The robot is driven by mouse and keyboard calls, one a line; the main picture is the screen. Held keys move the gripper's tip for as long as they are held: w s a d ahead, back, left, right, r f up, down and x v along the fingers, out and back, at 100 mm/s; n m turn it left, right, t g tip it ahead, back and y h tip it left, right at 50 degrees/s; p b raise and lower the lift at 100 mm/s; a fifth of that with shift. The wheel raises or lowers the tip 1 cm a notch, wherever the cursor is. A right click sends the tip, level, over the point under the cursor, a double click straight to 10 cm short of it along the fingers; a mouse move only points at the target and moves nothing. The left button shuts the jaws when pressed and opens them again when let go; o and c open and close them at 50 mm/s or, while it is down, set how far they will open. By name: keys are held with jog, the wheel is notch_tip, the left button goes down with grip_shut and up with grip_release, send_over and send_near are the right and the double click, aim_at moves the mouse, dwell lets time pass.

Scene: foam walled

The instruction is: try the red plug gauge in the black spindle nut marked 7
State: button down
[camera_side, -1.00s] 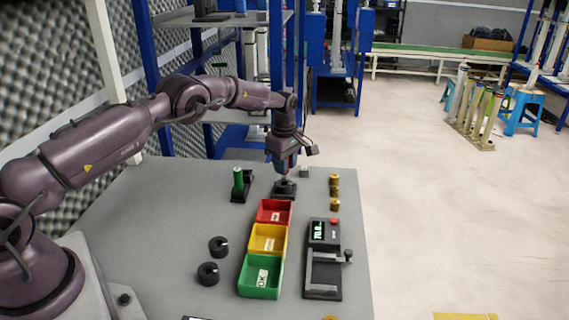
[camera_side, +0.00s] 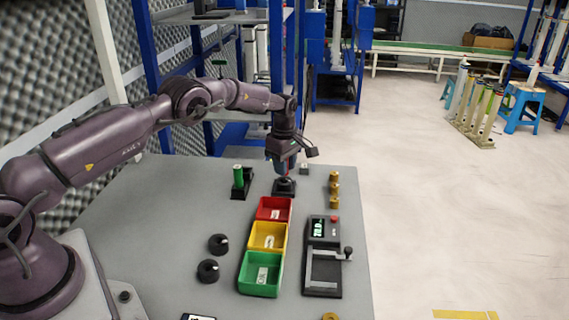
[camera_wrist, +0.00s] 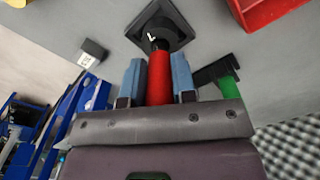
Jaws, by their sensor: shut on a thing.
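The red plug gauge (camera_wrist: 159,78) is held between the two blue fingers of my gripper (camera_wrist: 157,80); in the side view my gripper (camera_side: 284,167) is low over the far part of the table. The black piece with a white mark (camera_wrist: 153,40), which looks like a 7 seen upside down, is at the gauge's far end. It sits on a black square base (camera_wrist: 177,22), also in the side view (camera_side: 284,188). The gauge lines up with it; I cannot tell whether its tip is inside or only touching.
A green gauge (camera_side: 239,178) stands in a black holder to the left. Red (camera_side: 260,217), yellow (camera_side: 254,246) and green trays (camera_side: 244,285) run toward the front. Two black round pieces (camera_side: 218,244) lie left of them. A measuring device (camera_side: 313,267) and brass pieces (camera_side: 334,189) are right.

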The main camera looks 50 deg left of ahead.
jog(key=shift+f, duration=0.8)
dwell(0.4)
jog(key=shift+r, duration=3.3)
